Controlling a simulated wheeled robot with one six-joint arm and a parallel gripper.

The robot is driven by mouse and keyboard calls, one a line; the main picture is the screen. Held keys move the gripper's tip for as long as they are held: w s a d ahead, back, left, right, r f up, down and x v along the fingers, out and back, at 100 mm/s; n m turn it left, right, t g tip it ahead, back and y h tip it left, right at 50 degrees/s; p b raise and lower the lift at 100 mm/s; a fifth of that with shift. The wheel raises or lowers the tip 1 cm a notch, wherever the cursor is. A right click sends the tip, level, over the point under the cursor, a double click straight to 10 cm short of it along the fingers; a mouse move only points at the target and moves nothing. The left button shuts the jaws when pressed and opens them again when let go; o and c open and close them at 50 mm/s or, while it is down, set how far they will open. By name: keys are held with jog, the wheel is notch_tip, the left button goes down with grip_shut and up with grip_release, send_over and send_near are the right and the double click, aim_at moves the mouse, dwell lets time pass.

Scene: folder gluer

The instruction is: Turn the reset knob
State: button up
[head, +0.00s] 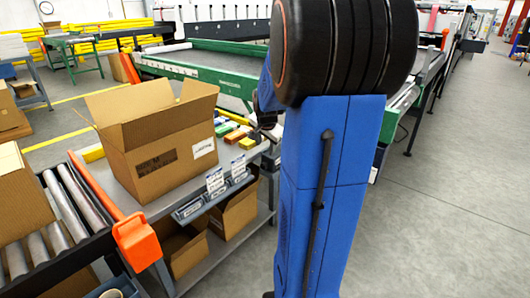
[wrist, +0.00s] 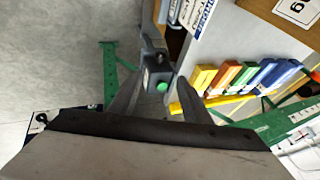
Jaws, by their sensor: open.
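A small grey box (wrist: 153,62) with a round green knob or button (wrist: 162,87) shows in the wrist view, beside the end of a shelf unit. I cannot read any label that marks it as the reset knob. My gripper (wrist: 160,77) is open, and its two dark fingers stand on either side of the green part in the picture. Nothing is held between them. I cannot tell how far the fingertips are from the box. In the head view my blue arm hides much of the area around the gripper, and the green part is not visible there.
An open cardboard box (head: 160,145) stands on a grey bench, with more cartons (head: 235,212) on its lower shelf. Several coloured binders or boxes (wrist: 235,75) lie close right of the gripper. A roller conveyor (head: 70,215) is at left. The floor at right (head: 455,200) is clear.

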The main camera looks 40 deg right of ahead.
send_near(264, 164)
jog(key=shift+m, duration=0.4)
jog(key=x, duration=0.9)
jog(key=shift+f, duration=0.2)
jog(key=c, duration=1)
